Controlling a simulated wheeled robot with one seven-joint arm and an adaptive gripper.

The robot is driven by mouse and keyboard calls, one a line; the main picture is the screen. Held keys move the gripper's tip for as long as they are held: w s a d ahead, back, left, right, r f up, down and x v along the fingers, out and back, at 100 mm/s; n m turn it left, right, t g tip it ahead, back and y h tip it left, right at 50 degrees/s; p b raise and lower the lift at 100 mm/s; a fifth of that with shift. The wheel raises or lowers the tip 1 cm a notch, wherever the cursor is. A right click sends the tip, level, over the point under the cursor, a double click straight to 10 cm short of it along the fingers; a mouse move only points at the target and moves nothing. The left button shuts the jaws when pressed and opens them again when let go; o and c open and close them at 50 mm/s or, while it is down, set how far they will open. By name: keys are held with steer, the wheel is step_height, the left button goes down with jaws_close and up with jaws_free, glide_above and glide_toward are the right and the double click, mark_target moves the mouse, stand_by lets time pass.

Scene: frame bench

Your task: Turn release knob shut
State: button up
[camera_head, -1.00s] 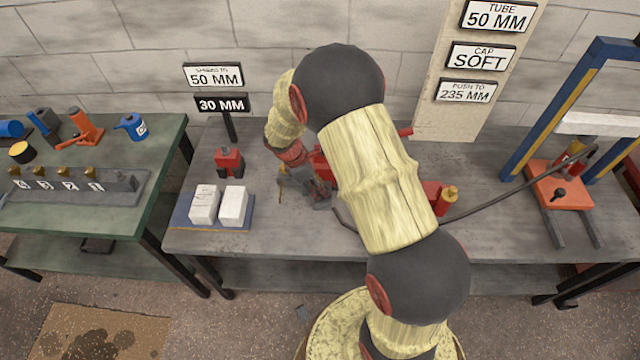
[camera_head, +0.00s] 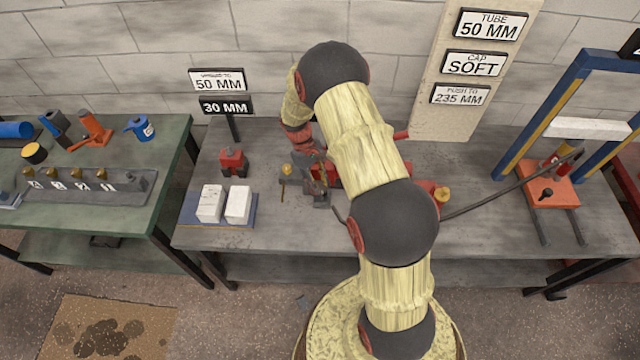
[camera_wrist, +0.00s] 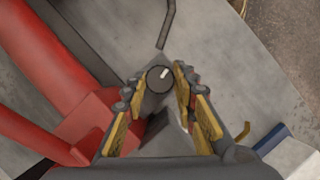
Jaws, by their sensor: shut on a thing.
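The release knob (camera_wrist: 158,78) is a small dark round knob with a short white mark on its face. It sits between the two fingertips of my gripper (camera_wrist: 155,92) in the wrist view, and the fingers are shut on it. The white mark leans a little off upright. Beside it is the red pump body (camera_wrist: 50,70), with a thick red cylinder. In the head view my gripper (camera_head: 318,178) is low over the bench at the pump, and my arm hides most of the pump and the knob.
Two white blocks (camera_head: 238,204) on a blue-edged plate and a small red jack (camera_head: 233,162) stand left on the grey bench (camera_head: 275,235). A black hose (camera_head: 490,203) runs right to the blue press frame (camera_head: 535,120). A green bench (camera_head: 110,210) stands farther left.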

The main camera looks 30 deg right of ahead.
steer(key=shift+m+y+p, duration=0.35)
steer(key=shift+m+y, duration=0.05)
steer(key=shift+m, duration=0.7)
steer(key=o, duration=1.2)
steer(key=shift+c, duration=0.2)
steer(key=v, duration=1.2)
steer(key=shift+w+d, duration=0.1)
